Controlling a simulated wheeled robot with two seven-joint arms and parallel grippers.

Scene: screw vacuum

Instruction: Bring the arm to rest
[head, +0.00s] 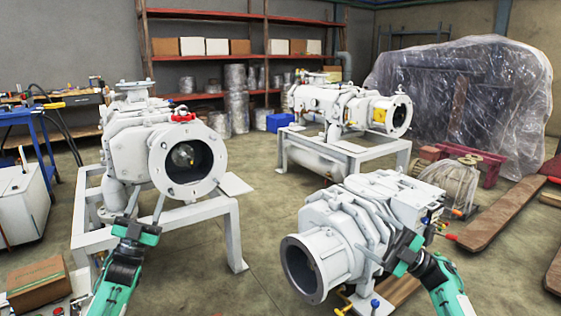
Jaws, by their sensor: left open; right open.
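My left gripper (146,206) is open and empty, its two fingers pointing up in front of the left white vacuum pump (128,140). They overlap the pump's lower left side near its round flange; I cannot tell whether they touch it. My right gripper (386,246) is open, its fingers pointing up and left across the right side of the front white pump (345,215). Nothing shows held in it, and the gap to that pump is unclear. Both arms come up from the bottom edge.
The left pump stands on a white frame (205,221). A third pump (335,103) stands on a frame behind. A cardboard box (36,283) sits at bottom left. Wooden planks (500,215) lie at the right. Floor (265,235) is clear between the left and front pumps.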

